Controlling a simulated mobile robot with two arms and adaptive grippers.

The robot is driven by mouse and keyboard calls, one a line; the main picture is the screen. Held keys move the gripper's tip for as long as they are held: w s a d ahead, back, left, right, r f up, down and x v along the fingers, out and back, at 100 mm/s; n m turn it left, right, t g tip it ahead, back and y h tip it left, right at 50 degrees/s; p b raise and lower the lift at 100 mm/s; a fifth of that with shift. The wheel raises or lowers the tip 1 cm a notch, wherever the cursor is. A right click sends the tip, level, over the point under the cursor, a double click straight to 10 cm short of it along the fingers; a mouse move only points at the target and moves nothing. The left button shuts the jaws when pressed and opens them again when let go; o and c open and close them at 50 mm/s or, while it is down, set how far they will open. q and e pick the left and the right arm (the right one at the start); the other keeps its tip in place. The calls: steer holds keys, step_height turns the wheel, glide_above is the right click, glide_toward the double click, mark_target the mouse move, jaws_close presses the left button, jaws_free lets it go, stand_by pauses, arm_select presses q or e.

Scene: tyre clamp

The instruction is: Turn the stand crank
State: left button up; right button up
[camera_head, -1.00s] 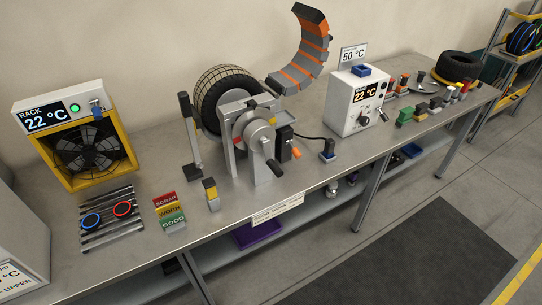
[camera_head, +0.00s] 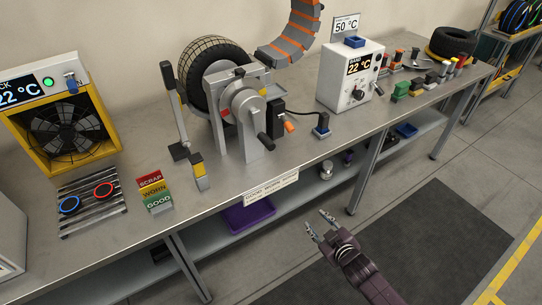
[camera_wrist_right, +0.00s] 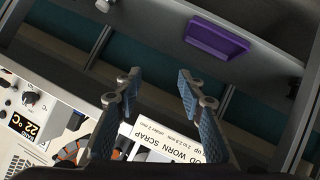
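The grey stand (camera_head: 219,118) is on the bench, with a black treaded tyre (camera_head: 197,62) mounted behind its frame. On its front is a round metal disc (camera_head: 241,100) with a crank whose black handle (camera_head: 266,142) points down toward the bench's front edge. My right gripper (camera_head: 317,220) is in front of the bench, below and right of the crank, apart from it. It is open and empty. Its two spread fingers also show in the right wrist view (camera_wrist_right: 157,85); the crank is not identifiable there. My left gripper is out of view.
A tall black-topped lever (camera_head: 175,105) stands left of the stand. A black box with an orange lever (camera_head: 289,127) is right of the crank. A white heater-like box (camera_head: 350,75) stands farther right. A purple tray (camera_head: 248,213) lies on the lower shelf. The floor in front is clear.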

steer(key=w+a+r+n+t+y+b, duration=0.1)
steer(key=w+a+r, duration=0.15)
steer(key=r, duration=0.45)
steer(key=w+a+r+n+t+y+b, duration=0.1)
steer(key=w+a+r+n+y, duration=0.15)
steer(key=r, duration=0.35)
steer(key=n+t+y+b, duration=0.2)
glide_toward(271, 147)
steer(key=w+f, duration=0.1)
steer(key=w, duration=0.3)
steer(key=shift+a+r+p, duration=0.1)
steer(key=shift+a+p, duration=0.2)
steer(key=shift+a, duration=0.3)
steer(key=shift+p+x, duration=0.3)
steer(key=shift+x, duration=3.3)
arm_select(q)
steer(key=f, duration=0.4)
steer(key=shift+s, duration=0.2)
arm_select(e)
jaws_close()
